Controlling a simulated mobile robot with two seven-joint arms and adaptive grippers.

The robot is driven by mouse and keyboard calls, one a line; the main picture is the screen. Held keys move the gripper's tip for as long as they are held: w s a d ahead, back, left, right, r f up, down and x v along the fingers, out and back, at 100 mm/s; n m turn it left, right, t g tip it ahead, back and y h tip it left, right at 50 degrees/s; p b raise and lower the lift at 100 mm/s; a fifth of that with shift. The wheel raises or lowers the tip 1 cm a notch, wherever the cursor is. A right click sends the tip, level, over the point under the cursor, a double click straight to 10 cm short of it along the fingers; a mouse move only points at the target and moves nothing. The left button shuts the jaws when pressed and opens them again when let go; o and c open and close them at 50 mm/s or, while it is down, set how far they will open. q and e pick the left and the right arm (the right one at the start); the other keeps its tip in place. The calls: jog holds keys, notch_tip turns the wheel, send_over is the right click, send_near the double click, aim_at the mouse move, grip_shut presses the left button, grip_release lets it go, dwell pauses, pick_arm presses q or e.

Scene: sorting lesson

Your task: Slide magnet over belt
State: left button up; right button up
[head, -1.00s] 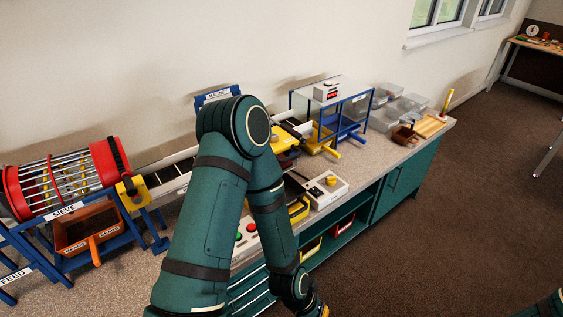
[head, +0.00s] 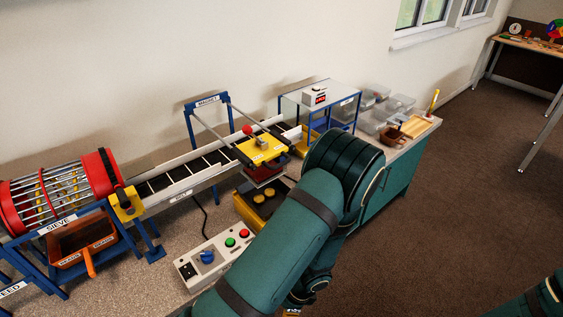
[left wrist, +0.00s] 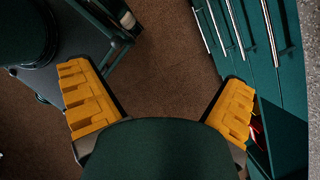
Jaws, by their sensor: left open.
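The magnet carriage (head: 262,150) is a yellow block with a red knob (head: 248,130). It sits on two rails that run out from the blue frame labelled MAGNET (head: 208,101). It is at the front side of the belt (head: 190,173), a dark slatted conveyor with pale side walls. A dark red block hangs below the carriage, above a yellow-edged tray (head: 262,203). My left arm crosses the front of the bench and hides part of it. In the left wrist view my left gripper (left wrist: 160,100) is open and empty, over the floor beside the green cabinet. My right gripper is out of view.
A control box (head: 212,257) with a blue knob and red and green buttons stands on the bench front. The red drum sieve (head: 62,190) is at left. A blue-framed stand (head: 320,97) and clear bins (head: 385,112) are at right. Cabinet drawers (left wrist: 262,35) flank the gripper.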

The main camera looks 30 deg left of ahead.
pick_arm(q)
jog(key=w+a+r+m+t+y+p, duration=0.1)
jog(key=w+a+r+m+t+y, duration=0.1)
jog(key=w+a+r+m+y, duration=0.4)
jog(key=m+t+y+p, duration=0.2)
jog(key=m+t+y, duration=0.3)
jog(key=t+y, duration=0.25)
send_near(282, 164)
jog(key=shift+t+h, duration=0.25)
jog(key=shift+t, duration=0.1)
jog(key=b+x, duration=0.1)
jog(key=x, duration=0.9)
jog(key=shift+a+f+b, duration=0.1)
jog(key=shift+a+b, duration=0.15)
jog(key=shift+b, duration=0.15)
jog(key=c, duration=1.2)
